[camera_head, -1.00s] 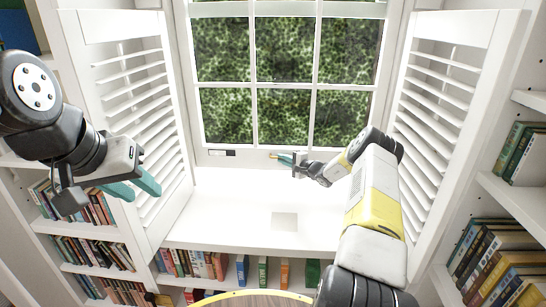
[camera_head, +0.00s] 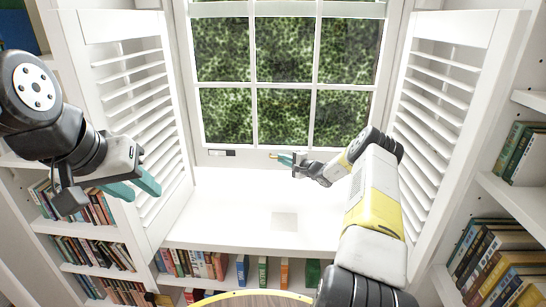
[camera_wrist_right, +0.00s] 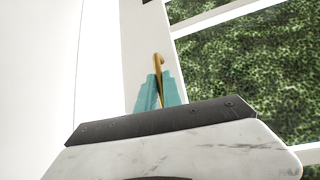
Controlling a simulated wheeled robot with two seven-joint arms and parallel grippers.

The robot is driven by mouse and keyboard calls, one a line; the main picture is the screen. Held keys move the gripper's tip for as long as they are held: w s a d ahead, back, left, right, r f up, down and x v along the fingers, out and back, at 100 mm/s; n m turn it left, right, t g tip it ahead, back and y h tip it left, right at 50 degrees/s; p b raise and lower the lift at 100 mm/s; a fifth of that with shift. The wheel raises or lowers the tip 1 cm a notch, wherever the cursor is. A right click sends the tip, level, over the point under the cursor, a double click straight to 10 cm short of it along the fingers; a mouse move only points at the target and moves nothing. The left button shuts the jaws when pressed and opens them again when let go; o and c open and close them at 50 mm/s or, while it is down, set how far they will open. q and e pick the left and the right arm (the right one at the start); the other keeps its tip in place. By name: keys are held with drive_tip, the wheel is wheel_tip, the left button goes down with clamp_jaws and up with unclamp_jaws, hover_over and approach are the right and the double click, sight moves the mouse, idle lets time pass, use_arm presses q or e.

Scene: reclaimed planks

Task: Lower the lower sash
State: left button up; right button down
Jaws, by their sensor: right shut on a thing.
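The lower sash (camera_head: 240,157) is a white frame with several panes, seen in the head view at the middle of the window. Its bottom rail is just above the white sill. A small brass lift (camera_head: 272,156) is on the rail. My right gripper (camera_head: 281,158) is shut on it. In the right wrist view, the brass lift (camera_wrist_right: 158,68) shows as a hooked piece between the teal fingers of my right gripper (camera_wrist_right: 159,88). My left gripper (camera_head: 143,192) is open and empty in front of the left shutter, away from the sash. I cannot tell whether a gap lies under the rail.
White louvered shutters stand open at the left (camera_head: 135,110) and right (camera_head: 445,120). A white sill (camera_head: 225,205) below the window is mostly clear. Bookshelves (camera_head: 205,245) run below and along both sides. A small dark fitting (camera_head: 221,152) is on the rail's left part.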

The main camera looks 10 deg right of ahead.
wheel_tip(320, 180, down, 9)
drive_tip(key=shift+s+f, duration=0.15)
drive_tip(key=c, duration=1.6)
unclamp_jaws()
drive_tip(key=shift+f, duration=0.1)
drive_tip(key=shift+o, duration=0.5)
drive_tip(key=shift+d+r, duration=0.15)
drive_tip(key=shift+r, duration=0.05)
drive_tip(key=v, duration=0.7)
drive_tip(key=shift+s, duration=0.3)
